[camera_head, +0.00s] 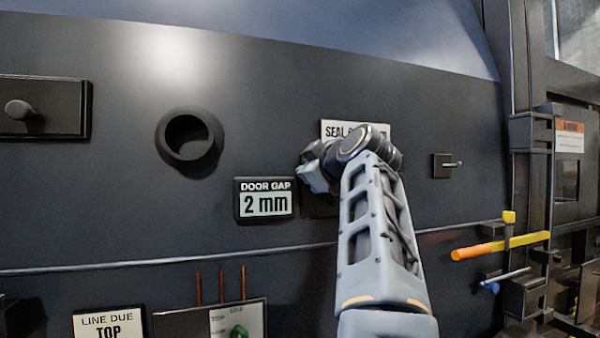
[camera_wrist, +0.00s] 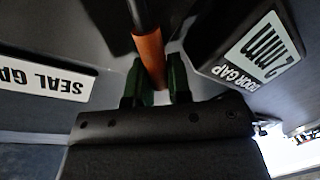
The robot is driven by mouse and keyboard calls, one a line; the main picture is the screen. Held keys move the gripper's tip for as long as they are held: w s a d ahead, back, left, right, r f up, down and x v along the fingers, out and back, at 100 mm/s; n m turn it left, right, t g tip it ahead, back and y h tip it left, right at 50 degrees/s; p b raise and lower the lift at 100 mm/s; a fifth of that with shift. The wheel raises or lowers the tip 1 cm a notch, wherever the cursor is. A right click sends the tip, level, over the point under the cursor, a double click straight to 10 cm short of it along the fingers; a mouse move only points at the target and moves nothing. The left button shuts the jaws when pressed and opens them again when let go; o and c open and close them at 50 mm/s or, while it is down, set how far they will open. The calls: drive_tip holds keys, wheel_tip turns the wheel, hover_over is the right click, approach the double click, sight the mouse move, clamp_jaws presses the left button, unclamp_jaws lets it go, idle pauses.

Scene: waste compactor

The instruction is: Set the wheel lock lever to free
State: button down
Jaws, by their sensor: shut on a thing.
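A dark lever with an orange-brown grip (camera_wrist: 150,58) runs up and away from my gripper in the wrist view. My gripper (camera_wrist: 157,78) has its two green fingers shut on the sides of this grip. In the head view my gripper (camera_head: 316,176) is at the panel between the door gap display and the seal label, mostly covered by my arm. The held lever cannot be made out there. No wheel lock label or free marking can be read in either view.
A door gap display (camera_head: 265,202) reading 2 mm is just left of my gripper. A seal label (camera_head: 340,130) is partly covered by my arm. A round dark socket (camera_head: 189,137) is farther left. A small peg (camera_head: 447,165) and an orange-yellow bar (camera_head: 500,246) stick out at right.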

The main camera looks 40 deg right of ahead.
idle(0.4)
drive_tip(key=c, duration=1.1)
unclamp_jaws()
drive_tip(key=shift+o, duration=0.2)
drive_tip(key=shift+f, duration=0.1)
